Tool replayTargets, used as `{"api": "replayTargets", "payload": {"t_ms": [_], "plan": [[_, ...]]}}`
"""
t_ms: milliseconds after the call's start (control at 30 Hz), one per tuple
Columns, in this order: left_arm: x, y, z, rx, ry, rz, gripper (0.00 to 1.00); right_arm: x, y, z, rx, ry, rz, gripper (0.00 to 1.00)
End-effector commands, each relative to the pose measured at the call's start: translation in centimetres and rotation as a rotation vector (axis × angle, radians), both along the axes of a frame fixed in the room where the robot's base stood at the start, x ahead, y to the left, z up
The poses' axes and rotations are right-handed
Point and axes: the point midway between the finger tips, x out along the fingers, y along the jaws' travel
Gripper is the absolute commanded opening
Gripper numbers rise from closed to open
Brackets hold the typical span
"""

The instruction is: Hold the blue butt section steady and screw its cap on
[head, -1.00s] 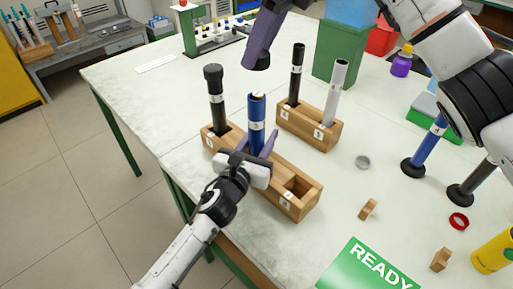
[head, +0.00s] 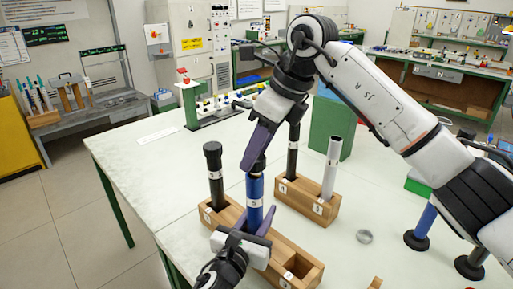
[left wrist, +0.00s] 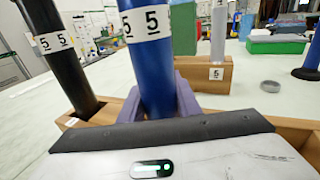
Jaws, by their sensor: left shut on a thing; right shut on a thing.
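The blue butt section (head: 255,190), labelled 5, stands upright in the long wooden rack (head: 280,243). My left gripper (head: 254,221) is shut around its lower part; in the left wrist view the purple fingers are on both sides of the blue tube (left wrist: 150,75). My right gripper (head: 257,155) is shut on the black cap (head: 258,166), which is at the top of the blue section and partly hidden by a purple finger. I cannot tell whether the cap's thread is engaged.
A capped black section (head: 214,175) stands in the rack's left end; the right-end slot is empty. A second rack (head: 313,208) behind holds a black rod (head: 293,150) and a grey rod (head: 331,168). A grey disc (head: 364,236) lies to the right. Table left of the racks is clear.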

Motion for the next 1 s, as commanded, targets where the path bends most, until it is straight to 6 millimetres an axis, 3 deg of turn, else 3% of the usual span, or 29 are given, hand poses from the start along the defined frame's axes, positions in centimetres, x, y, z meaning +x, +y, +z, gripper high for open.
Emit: {"api": "replayTargets", "payload": {"t_ms": [267, 600, 1000], "plan": [[0.0, 0.0, 0.0, 0.000, 0.001, 0.001, 0.00, 0.0, 0.0, -0.1, 0.000, 0.000, -0.001, 0.15], [0.0, 0.0, 0.0, 0.001, 0.001, 0.001, 0.00, 0.0, 0.0, -1.8, 0.000, 0.001, -0.015, 0.15], [0.0, 0.0, 0.0, 0.001, 0.001, 0.001, 0.00, 0.0, 0.0, -1.7, 0.001, -0.001, -0.015, 0.15]]}}
